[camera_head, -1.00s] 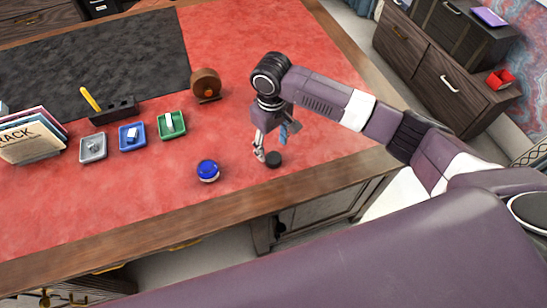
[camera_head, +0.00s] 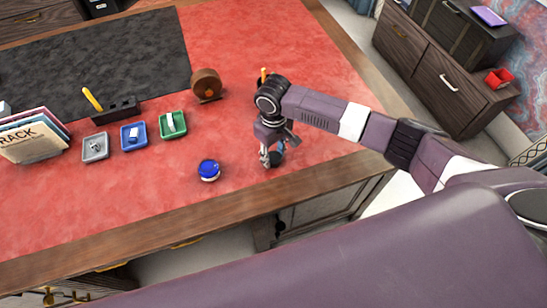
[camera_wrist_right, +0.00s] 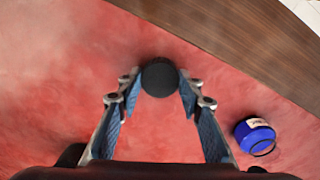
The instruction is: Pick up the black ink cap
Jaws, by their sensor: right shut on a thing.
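The black ink cap (camera_wrist_right: 159,77) is a small dark round piece, seen in the right wrist view between my right gripper's blue-padded fingertips. My right gripper (camera_head: 272,159) is low over the red desk top near its front edge and is shut on the cap. In the head view the fingers mostly hide the cap. The blue ink jar (camera_head: 209,170) stands on the desk to the left of the gripper; it also shows at the lower right of the right wrist view (camera_wrist_right: 255,136). My left gripper is not in view.
Grey (camera_head: 95,147), blue (camera_head: 134,136) and green (camera_head: 172,125) trays sit left on the desk. A brown round holder (camera_head: 206,85) stands behind them. An orange thing (camera_head: 264,75) shows behind my right wrist. The desk's wooden edge (camera_head: 180,228) is near. The red area around the jar is clear.

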